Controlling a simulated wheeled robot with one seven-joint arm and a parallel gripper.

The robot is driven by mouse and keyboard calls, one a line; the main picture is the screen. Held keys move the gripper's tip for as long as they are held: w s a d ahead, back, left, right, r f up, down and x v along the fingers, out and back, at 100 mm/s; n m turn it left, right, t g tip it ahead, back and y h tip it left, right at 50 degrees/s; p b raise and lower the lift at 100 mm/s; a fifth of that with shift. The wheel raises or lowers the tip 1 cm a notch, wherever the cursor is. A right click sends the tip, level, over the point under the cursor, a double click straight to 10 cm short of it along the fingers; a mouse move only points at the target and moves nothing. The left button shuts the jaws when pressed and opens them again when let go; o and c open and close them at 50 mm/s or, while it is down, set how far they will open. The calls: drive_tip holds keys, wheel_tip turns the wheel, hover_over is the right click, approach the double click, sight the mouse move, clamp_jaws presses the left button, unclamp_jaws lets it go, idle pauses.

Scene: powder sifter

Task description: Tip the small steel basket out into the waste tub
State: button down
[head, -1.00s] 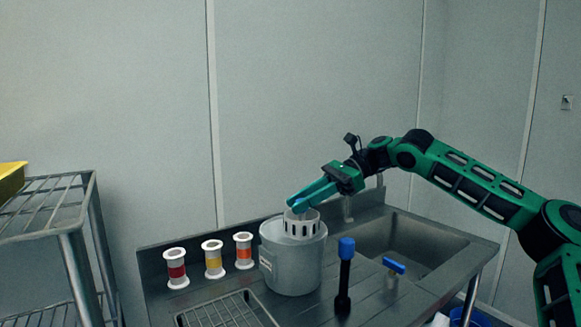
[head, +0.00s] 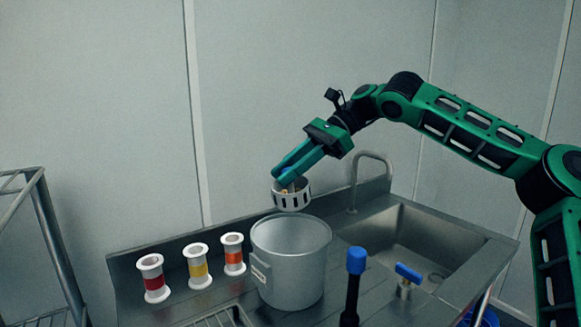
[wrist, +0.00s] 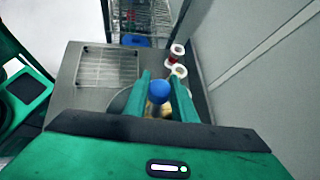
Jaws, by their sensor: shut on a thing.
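The small steel basket (head: 292,200), slotted round the side, hangs from my gripper (head: 284,178) just above the grey metal pot (head: 290,275). Some tan or orange bits show inside the basket. My gripper is shut on the basket's upright handle; a blue knob (wrist: 158,91) shows between the fingers in the wrist view. The basket looks nearly level and clear of the pot's rim. A blue tub (head: 487,317) shows partly at the bottom right, below the sink counter. I cannot tell for certain which vessel is the waste tub.
Several white spools with red, yellow and orange bands, one orange-banded (head: 233,254), stand left of the pot. A blue-topped black post (head: 354,285) and a blue-handled valve (head: 408,273) stand right. The sink (head: 425,240) and tap (head: 368,170) lie behind. A wire rack (wrist: 103,66) lies on the counter.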

sight(277, 206)
drive_tip(key=f+t+h, duration=0.1)
drive_tip(key=s+a+f+n+t+h, duration=0.1)
drive_tip(key=f+t+h, duration=0.1)
drive_tip(key=shift+s+a+f, duration=0.2)
drive_tip(key=shift+s, duration=0.15)
drive_tip(key=t+h, duration=0.1)
drive_tip(key=s+a+f+n+t+h, duration=0.1)
drive_tip(key=t, duration=0.1)
drive_tip(key=f+n+t+h, duration=0.1)
drive_tip(key=h, duration=0.1)
drive_tip(key=shift+s+a+f+t, duration=0.2)
drive_tip(key=shift+s+f+t, duration=0.05)
drive_tip(key=shift+t, duration=0.15)
drive_tip(key=shift+w+d+f+n+t+h, duration=0.1)
drive_tip(key=shift+f+n+t+h, duration=0.2)
drive_tip(key=shift+f+t+h, duration=0.55)
drive_tip(key=shift+s+f+n+t+h, duration=0.1)
drive_tip(key=shift+f+n+t+h, duration=0.35)
drive_tip(key=shift+t, duration=0.75)
drive_tip(key=shift+w+d+f+n+t+h, duration=0.15)
drive_tip(key=shift+f+t+h, duration=0.35)
drive_tip(key=shift+t+h, duration=0.45)
drive_tip(key=shift+a, duration=0.1)
